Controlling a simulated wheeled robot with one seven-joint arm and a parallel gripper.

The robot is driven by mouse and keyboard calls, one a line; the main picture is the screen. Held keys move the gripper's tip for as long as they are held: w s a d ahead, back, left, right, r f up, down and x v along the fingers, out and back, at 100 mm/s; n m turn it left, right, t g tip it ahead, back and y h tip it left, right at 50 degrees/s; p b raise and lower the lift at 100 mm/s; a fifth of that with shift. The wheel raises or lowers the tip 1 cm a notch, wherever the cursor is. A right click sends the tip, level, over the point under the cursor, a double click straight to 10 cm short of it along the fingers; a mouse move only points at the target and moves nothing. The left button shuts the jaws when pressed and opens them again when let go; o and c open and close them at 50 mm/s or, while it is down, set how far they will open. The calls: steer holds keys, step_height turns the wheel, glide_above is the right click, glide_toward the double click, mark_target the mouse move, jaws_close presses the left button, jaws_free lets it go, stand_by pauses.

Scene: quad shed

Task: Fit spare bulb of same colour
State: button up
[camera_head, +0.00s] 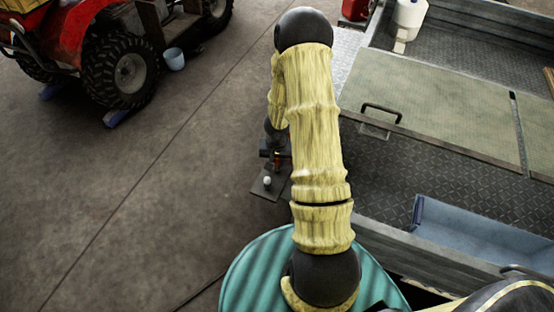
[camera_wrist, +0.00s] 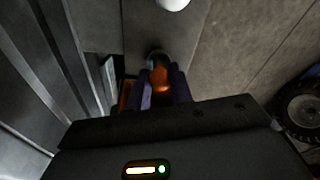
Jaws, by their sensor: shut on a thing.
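In the wrist view, my gripper (camera_wrist: 163,88) is shut on an orange bulb (camera_wrist: 160,77). The bulb's far end meets a dark round part (camera_wrist: 157,57), and I cannot tell if it is seated in it. A white bulb (camera_wrist: 173,3) stands just beyond on a grey plate (camera_wrist: 136,25). In the head view, the white bulb (camera_head: 267,181) sits on the dark plate (camera_head: 262,190) beside the trailer. My gripper (camera_head: 274,155) is at the plate's far end, partly hidden behind my arm, with a small orange patch showing.
A metal trailer (camera_head: 430,180) with a handled lid (camera_head: 425,105) and a blue tray (camera_head: 460,235) stands close at right. A red quad bike (camera_head: 95,50) and a light blue bucket (camera_head: 174,59) are at upper left. The concrete floor at left is clear.

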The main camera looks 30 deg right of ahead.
steer(key=shift+f, duration=0.2)
steer(key=o, duration=1.3)
steer(key=shift+r+p, duration=4.55)
steer(key=shift+p, duration=0.45)
